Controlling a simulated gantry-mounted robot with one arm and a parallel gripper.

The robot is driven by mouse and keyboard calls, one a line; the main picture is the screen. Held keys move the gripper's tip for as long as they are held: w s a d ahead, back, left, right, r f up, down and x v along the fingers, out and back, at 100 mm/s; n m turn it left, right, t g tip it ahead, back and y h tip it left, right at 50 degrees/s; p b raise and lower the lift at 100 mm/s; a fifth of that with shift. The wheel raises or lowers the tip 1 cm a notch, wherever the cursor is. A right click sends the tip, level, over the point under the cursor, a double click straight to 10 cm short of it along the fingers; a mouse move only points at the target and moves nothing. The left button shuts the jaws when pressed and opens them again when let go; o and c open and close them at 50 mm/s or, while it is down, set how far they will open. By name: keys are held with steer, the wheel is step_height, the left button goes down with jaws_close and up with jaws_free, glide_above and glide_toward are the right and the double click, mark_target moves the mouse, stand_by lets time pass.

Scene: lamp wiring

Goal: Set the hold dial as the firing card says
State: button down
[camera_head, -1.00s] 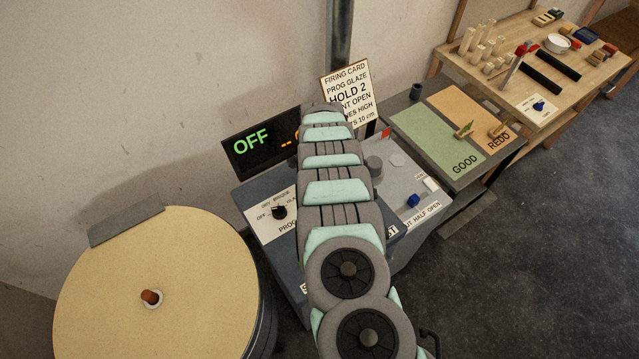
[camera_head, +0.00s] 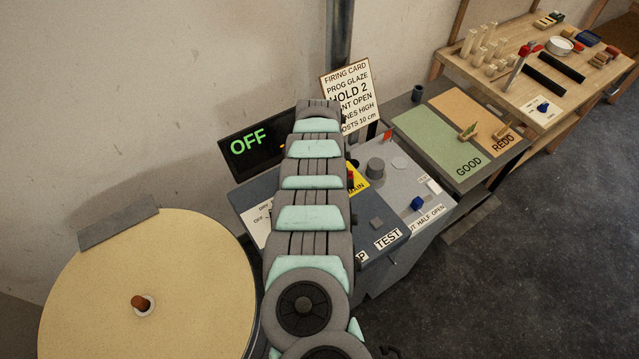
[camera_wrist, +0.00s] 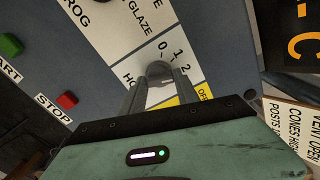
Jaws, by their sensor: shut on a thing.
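In the wrist view my gripper (camera_wrist: 160,80) is shut on the round grey hold dial (camera_wrist: 158,68), one finger on each side of it. The marks 0, 1 and 2 stand on the white label (camera_wrist: 176,52) beside the dial, with a partly covered "HO..." label. I cannot tell which mark the dial points to. In the head view the firing card (camera_head: 348,88) stands behind the panel and reads PROG GLAZE, HOLD 2, with lower lines partly covered. My arm hides the gripper and the hold dial there.
A display (camera_head: 243,142) shows green OFF; its right part is covered. A green START button (camera_wrist: 10,45) and red STOP button (camera_wrist: 67,100) are on the panel near the dial. A round kiln lid (camera_head: 140,270) lies left. GOOD and REDO mats (camera_head: 440,140) lie right.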

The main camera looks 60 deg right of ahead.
steer(key=c, duration=0.9)
jaws_free()
step_height(320, 180, up, 11)
steer(key=b, duration=0.1)
steer(key=shift+s, duration=0.1)
